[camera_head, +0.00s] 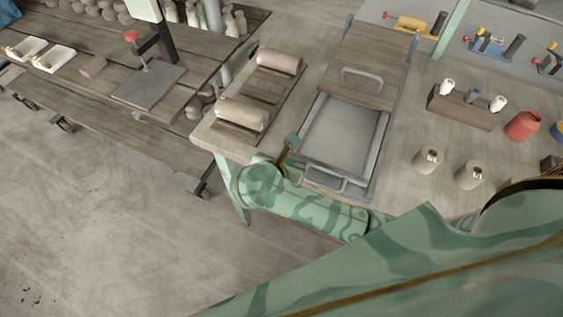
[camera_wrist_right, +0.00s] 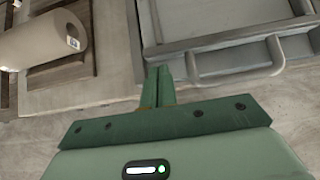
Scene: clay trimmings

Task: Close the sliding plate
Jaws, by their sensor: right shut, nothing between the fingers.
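The sliding plate (camera_head: 376,52) is a wooden board with a grey handle (camera_head: 362,76). It sits over the far part of a grey metal box (camera_head: 378,150), whose near part is uncovered and shows a pale, flat inside. A second handle (camera_head: 326,184) is on the box's near end; the box also shows in the right wrist view (camera_wrist_right: 225,40). My right gripper (camera_head: 293,139) is at the left side of the box near its front corner, apart from the plate. Its fingers (camera_wrist_right: 158,77) are together and empty. My left gripper is out of view.
Two beige rolls on a wooden stand (camera_head: 263,90) lie left of the box. A wooden block with small bottles (camera_head: 460,108), two beige spools (camera_head: 428,157) and a red pot (camera_head: 522,125) stand to the right. Open floor (camera_head: 110,220) lies left of the table.

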